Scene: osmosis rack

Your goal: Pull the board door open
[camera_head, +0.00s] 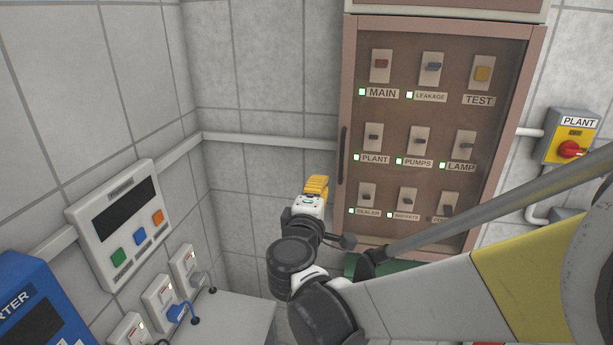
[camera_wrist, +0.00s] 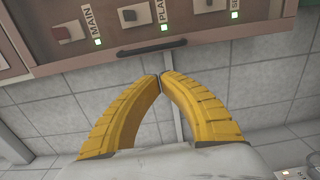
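The board door (camera_head: 405,130) is a brown-framed, see-through panel over rows of labelled switches, and it looks closed. Its dark upright handle (camera_head: 342,155) is on the door's left edge. In the wrist view the handle (camera_wrist: 151,48) lies across the picture, just beyond the fingertips. My gripper (camera_head: 317,181) has yellow fingers and is to the lower left of the handle, apart from it. In the wrist view my gripper (camera_wrist: 160,76) has its fingertips brought together with nothing between them.
A yellow PLANT switch box (camera_head: 569,137) with a red knob is right of the board. A white control panel (camera_head: 124,223) and a blue unit (camera_head: 32,300) are on the left wall. A wall rail (camera_head: 270,139) runs left of the board. Bare tiles lie left of the handle.

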